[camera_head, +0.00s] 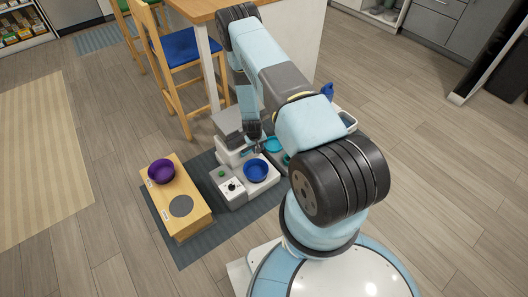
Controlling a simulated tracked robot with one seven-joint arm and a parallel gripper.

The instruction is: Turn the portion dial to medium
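A light grey feeder (240,200) stands on a dark grey mat on the floor. A small black dial (232,187) sits on a white panel on its front; its setting is too small to read. A small green button (221,174) is just behind the dial. A blue bowl (257,172) sits on the feeder's base, right of the dial. My gripper (256,149) points down just behind the blue bowl, apart from the dial. Its fingers are small and partly hidden, so I cannot tell whether they are open.
A wooden stand (190,222) with a purple bowl (162,171) and an empty round grey recess is left of the feeder. Teal dishes (273,145) are right of my gripper. A wooden chair (176,56) stands behind. The mat (215,244) is bare in front.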

